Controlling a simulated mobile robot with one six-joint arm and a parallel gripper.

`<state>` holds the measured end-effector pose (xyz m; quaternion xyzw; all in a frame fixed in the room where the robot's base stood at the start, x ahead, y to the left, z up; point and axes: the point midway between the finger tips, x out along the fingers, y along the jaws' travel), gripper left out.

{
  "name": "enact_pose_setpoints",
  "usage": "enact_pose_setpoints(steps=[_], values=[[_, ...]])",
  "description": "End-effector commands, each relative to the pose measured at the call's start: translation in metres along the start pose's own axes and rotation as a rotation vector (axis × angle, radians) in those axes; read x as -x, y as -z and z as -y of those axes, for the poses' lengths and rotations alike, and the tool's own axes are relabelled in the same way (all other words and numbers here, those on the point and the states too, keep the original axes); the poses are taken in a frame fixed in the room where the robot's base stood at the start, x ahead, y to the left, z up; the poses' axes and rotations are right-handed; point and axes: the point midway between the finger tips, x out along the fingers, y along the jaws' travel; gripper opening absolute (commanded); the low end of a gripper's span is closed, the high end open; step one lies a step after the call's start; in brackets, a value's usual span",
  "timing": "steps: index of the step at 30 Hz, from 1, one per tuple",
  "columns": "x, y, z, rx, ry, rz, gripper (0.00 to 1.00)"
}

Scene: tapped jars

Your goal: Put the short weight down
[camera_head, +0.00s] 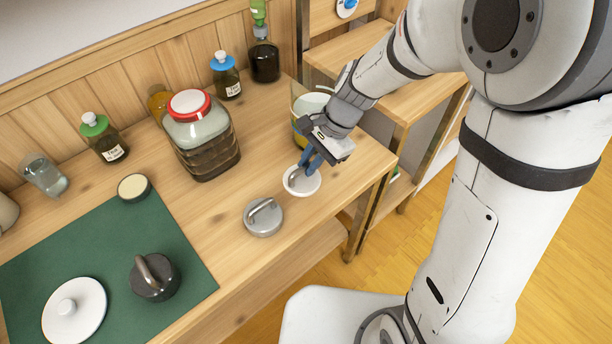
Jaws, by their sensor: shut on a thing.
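My gripper (313,160) points down near the right edge of the wooden counter, its blue fingers shut at the handle of a low white disc, which looks like the short weight (302,184). The fingers partly hide the handle. The disc is at or just above the counter; I cannot tell whether it touches. A low grey weight with a bar handle (263,219) stands on the counter just to its lower left.
A red-lidded jar (205,140) stands left of my gripper, and a glass jar with yellowish contents (300,115) stands close behind it. Several small bottles line the back. A white lid (75,310) lies on the mat. The counter (225,245) is bare around the grey weight.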

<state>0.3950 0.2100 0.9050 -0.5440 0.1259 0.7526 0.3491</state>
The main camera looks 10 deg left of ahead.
Motion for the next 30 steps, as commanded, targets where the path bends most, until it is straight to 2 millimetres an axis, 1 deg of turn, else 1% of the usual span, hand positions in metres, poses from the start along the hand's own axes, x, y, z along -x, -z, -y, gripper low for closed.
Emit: enact_pose_setpoints(steps=[1, 5, 9, 12, 19, 22, 23, 30], values=[[-0.005, 0.001, -0.001, 0.002, -0.001, 0.002, 0.0], [-0.014, 0.003, -0.002, 0.006, -0.002, 0.002, 0.0], [-0.033, 0.01, -0.006, 0.006, -0.005, 0.003, 0.0], [-0.042, 0.014, -0.008, 0.008, -0.004, 0.002, 0.0], [-0.042, 0.014, -0.007, 0.011, -0.002, 0.001, 0.0], [-0.045, 0.015, -0.008, 0.011, -0.003, 0.002, 0.0], [-0.044, 0.015, -0.008, 0.011, -0.003, 0.002, 0.15], [-0.044, 0.014, -0.007, 0.012, -0.003, 0.002, 0.34]])
